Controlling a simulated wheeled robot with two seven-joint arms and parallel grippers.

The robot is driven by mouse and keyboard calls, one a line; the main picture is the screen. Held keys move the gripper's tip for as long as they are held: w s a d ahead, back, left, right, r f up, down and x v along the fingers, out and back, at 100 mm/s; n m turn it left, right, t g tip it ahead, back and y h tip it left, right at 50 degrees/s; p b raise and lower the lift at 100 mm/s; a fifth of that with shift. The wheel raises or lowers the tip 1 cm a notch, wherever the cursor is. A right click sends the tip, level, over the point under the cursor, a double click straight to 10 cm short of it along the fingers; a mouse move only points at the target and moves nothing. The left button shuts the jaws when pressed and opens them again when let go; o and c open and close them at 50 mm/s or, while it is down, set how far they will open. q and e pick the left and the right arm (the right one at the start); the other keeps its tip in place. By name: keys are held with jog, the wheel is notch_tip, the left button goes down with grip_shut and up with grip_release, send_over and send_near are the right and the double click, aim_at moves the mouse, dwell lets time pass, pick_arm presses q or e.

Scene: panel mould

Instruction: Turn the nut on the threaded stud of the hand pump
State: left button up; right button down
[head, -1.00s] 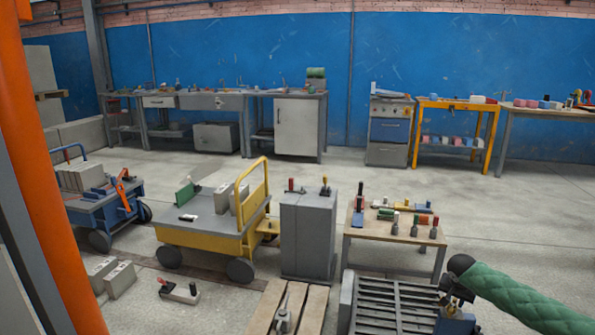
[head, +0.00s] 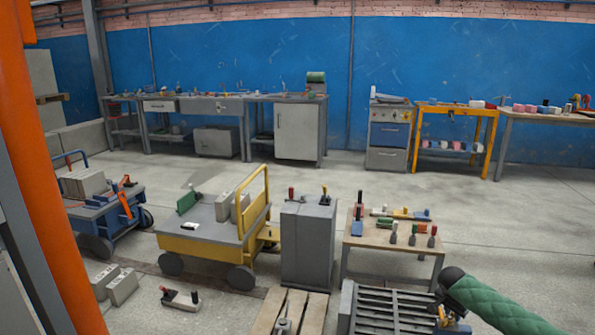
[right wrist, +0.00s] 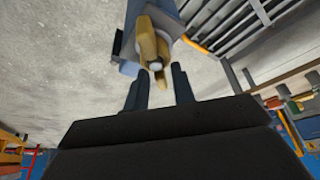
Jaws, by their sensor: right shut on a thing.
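In the right wrist view a yellow-brown winged nut (right wrist: 146,38) sits around the pale round end of a stud (right wrist: 155,66). Behind it is the blue-grey body of the hand pump (right wrist: 129,68). My right gripper (right wrist: 160,80) has its two dark fingers on either side of the nut's lower wing and is shut on it. The exact contact is hard to see. In the head view my right gripper (head: 446,316) is small at the lower right, below the green-sleeved arm, and it partly hides the pump. My left gripper is not in view.
A slatted grey metal rack (head: 390,312) stands just left of my right gripper. A low wooden table (head: 395,243) with several small tools is behind it. A grey cabinet (head: 308,240) and a yellow cart (head: 205,245) stand further left. Open floor lies at the right.

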jog(key=shift+r+m+p, duration=0.25)
jog(key=shift+m+p, duration=0.15)
jog(key=shift+p, duration=0.6)
jog(key=shift+s+m+g+h+p, duration=0.15)
jog(key=shift+m+g+h+p, duration=0.2)
jog(key=shift+m+p, duration=0.7)
jog(key=shift+f+p, duration=0.1)
jog(key=shift+p, duration=0.25)
jog(key=shift+s+d+f+m+g, duration=0.1)
jog(key=shift+f+m+g, duration=0.1)
jog(key=shift+m+g, duration=0.05)
